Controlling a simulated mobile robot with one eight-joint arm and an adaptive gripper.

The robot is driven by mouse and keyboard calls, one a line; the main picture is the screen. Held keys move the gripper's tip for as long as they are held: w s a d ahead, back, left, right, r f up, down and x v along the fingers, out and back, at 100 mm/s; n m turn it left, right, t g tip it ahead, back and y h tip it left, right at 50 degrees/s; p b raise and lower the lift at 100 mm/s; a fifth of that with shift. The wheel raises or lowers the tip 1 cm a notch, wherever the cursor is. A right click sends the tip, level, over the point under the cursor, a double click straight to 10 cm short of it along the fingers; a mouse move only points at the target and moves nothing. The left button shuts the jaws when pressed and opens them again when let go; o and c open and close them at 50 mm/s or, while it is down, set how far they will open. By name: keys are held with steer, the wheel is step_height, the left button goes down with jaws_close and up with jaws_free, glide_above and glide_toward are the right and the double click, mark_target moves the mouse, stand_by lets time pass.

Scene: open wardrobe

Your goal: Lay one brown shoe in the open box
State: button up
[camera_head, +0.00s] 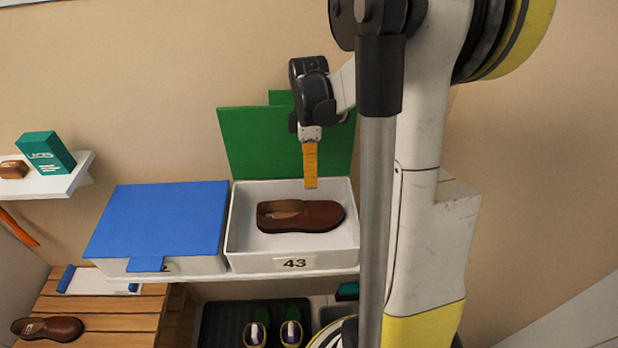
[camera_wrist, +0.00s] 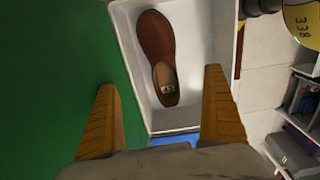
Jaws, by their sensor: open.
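A brown shoe (camera_head: 300,216) lies inside the open white box (camera_head: 292,250) marked 43, sole down, lengthwise along the box. The same shoe shows in the wrist view (camera_wrist: 159,52), with the white box (camera_wrist: 213,20) around it. The box's green lid (camera_head: 262,143) stands raised behind it. My gripper (camera_head: 310,186) is above the box, apart from the shoe; its orange fingers are spread and empty in the wrist view (camera_wrist: 163,100). A second brown shoe (camera_head: 47,328) lies on the wooden slatted bench at the lower left.
A box with a closed blue lid (camera_head: 160,220) stands left of the open box on the same shelf. A small shelf (camera_head: 62,184) at the left holds a teal box (camera_head: 46,152) and a brown item. Purple-and-green shoes (camera_head: 290,333) sit below on a dark tray (camera_head: 215,325).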

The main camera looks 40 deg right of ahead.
steer(key=s+a+r+m+t, duration=0.2)
steer(key=s+a+r+m, duration=0.1)
steer(key=a, duration=0.4)
steer(key=s+a+r+m+t, duration=0.2)
steer(key=s+a+r+m, duration=0.1)
steer(key=a, duration=0.4)
steer(key=s+a+r+m+t, duration=0.3)
steer(key=a+r+m, duration=0.1)
steer(key=a, duration=0.4)
steer(key=shift+s+r+m, duration=0.3)
steer(key=shift+s+r, duration=0.1)
steer(key=shift+r, duration=0.1)
steer(key=shift+a, duration=0.1)
